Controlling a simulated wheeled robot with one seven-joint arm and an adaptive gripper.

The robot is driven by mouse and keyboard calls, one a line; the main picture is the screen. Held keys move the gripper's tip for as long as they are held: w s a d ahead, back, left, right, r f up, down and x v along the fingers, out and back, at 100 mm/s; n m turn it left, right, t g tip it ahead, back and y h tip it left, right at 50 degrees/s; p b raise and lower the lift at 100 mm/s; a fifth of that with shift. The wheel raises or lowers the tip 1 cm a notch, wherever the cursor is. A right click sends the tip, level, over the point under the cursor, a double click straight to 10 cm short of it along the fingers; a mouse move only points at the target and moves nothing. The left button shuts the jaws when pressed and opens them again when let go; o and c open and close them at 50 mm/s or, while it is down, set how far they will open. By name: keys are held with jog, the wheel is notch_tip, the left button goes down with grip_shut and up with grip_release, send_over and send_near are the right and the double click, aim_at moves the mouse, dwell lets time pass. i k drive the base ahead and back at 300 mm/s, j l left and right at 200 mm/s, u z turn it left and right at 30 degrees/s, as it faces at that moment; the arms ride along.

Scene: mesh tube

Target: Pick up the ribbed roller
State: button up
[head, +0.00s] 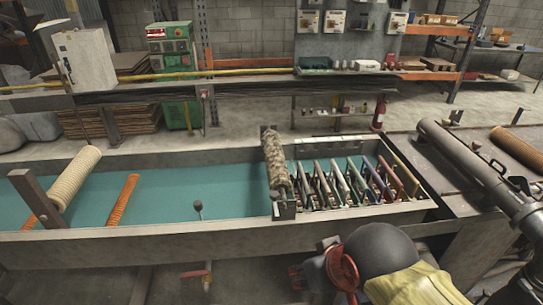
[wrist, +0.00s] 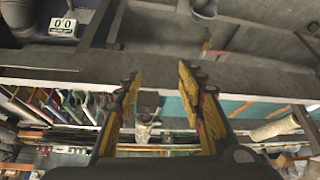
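A cream ribbed roller (head: 75,178) leans at a slant at the left end of the long trough in the head view, beside a dark post. It also shows in the wrist view (wrist: 274,128) at the right, partly cut by a dark bar. A thinner orange ribbed rod (head: 123,200) lies to its right in the trough. My gripper (wrist: 159,76) is open and empty in the wrist view, its yellow-padded fingers spread. It is well apart from the cream roller. In the head view my arm is at bottom right, and the fingertips are hard to make out.
The trough (head: 150,240) has a raised front wall and a teal floor. A rough brownish roller (head: 275,160) stands across it beside a rack of several coloured bars (head: 345,180). A thin knobbed lever (head: 198,208) rises from the trough. A dark pipe (head: 475,170) is at right.

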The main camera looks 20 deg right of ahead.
aim_at(279, 179)
jog(key=i+j+z, duration=0.25)
jog(key=j, duration=0.4)
jog(key=i+j+z, duration=0.15)
jog(key=j, duration=0.25)
jog(key=i+j+z, duration=0.1)
jog(key=j, duration=0.25)
jog(key=i+z, duration=0.1)
jog(key=z, duration=1.45)
